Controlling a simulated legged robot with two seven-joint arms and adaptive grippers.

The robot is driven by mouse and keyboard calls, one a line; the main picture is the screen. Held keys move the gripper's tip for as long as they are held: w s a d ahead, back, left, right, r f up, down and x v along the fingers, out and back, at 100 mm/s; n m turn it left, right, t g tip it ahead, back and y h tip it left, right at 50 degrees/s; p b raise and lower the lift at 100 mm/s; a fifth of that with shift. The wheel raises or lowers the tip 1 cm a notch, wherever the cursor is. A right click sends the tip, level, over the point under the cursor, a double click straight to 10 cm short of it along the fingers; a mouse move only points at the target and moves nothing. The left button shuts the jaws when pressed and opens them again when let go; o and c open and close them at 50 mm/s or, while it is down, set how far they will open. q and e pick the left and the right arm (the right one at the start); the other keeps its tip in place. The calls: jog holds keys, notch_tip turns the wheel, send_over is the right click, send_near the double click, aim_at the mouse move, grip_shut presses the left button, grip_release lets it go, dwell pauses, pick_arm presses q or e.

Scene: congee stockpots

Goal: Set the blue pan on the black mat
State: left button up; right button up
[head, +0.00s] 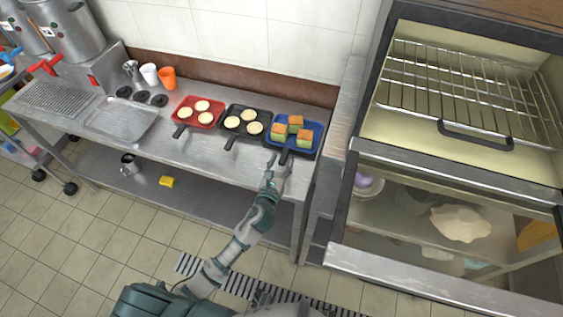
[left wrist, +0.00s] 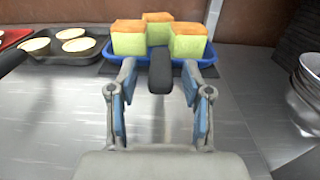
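The blue pan (head: 313,129) stands at the right end of the steel counter and holds several orange-and-green cake blocks (head: 295,121). Its dark handle (head: 284,156) points toward me. My left gripper (head: 278,165) is at the handle. In the left wrist view the two fingers stand apart on either side of the handle (left wrist: 160,72), with gaps, and do not grip it. The pan's blue rim (left wrist: 106,52) shows just beyond the fingertips. A dark patch (left wrist: 208,71) lies under the pan's front edge; I cannot tell whether it is the black mat or shadow. My right gripper is not in view.
A black pan (head: 246,123) and a red pan (head: 198,113), both with round pale cakes, stand left of the blue pan. Farther left are black discs (head: 141,96), cups (head: 168,78) and a steel tray (head: 121,119). An oven with a wire rack (head: 460,85) stands right.

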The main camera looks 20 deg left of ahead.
pick_arm(q)
jog(key=shift+s, duration=0.1)
jog(key=s, duration=1.1)
jog(key=shift+s, duration=0.4)
jog(key=shift+a, duration=0.1)
